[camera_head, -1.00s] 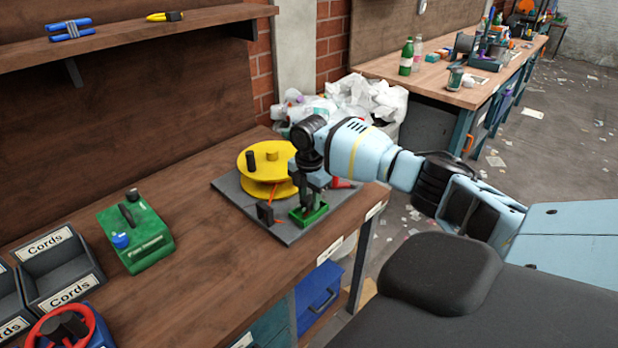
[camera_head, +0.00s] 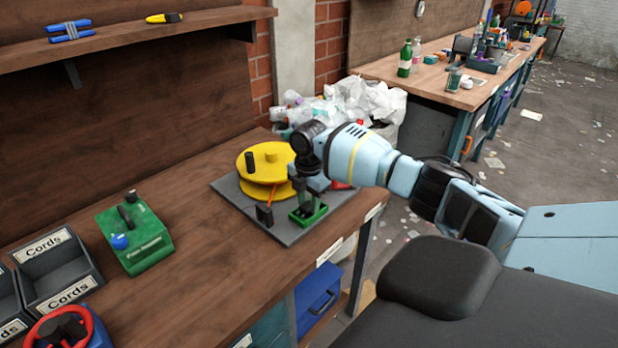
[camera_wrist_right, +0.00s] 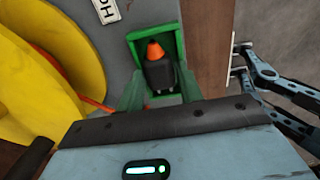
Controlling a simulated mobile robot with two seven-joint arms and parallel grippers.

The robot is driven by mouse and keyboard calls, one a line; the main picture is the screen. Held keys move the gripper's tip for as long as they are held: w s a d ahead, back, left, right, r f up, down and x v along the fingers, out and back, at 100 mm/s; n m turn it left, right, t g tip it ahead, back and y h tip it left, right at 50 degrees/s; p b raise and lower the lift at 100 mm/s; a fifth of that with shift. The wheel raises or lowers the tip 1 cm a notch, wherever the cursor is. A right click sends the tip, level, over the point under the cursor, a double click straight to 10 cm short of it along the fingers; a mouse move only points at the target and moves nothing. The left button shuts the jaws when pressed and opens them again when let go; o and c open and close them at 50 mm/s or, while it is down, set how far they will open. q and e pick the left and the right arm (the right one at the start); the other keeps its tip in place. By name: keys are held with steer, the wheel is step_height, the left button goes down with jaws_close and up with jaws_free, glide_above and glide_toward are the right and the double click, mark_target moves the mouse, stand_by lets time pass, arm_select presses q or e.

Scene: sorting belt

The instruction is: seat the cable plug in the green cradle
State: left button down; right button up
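The green cradle (camera_head: 322,211) stands on a grey board near the bench's front edge. It also shows in the right wrist view (camera_wrist_right: 133,48) as a green frame. The dark cable plug with an orange end (camera_wrist_right: 158,70) sits within the frame's outline; its seating depth cannot be told. My right gripper (camera_head: 308,203) is above the cradle, pointing down. In the wrist view its fingers (camera_wrist_right: 159,84) stand apart on either side of the plug, with a slight gap. My left gripper is not in view.
A yellow spool (camera_head: 262,160) with an orange-red cable stands beside the cradle on the grey board (camera_head: 232,190). A green device (camera_head: 140,240) and cord bins (camera_head: 60,270) lie to the left. Bare bench lies between them.

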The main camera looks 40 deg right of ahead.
mark_target(307, 204)
steer(key=o, duration=0.3)
steer(key=shift+s+a+f, duration=0.15)
steer(key=shift+f, duration=0.65)
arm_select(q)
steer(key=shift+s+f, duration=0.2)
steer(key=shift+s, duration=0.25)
arm_select(e)
steer(key=shift+o, duration=0.2)
steer(key=shift+s, duration=0.1)
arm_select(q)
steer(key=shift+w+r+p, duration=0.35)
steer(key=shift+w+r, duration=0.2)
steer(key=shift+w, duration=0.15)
arm_select(e)
steer(key=r, duration=0.9)
steer(key=shift+w+r, duration=0.2)
steer(key=shift+w, duration=0.15)
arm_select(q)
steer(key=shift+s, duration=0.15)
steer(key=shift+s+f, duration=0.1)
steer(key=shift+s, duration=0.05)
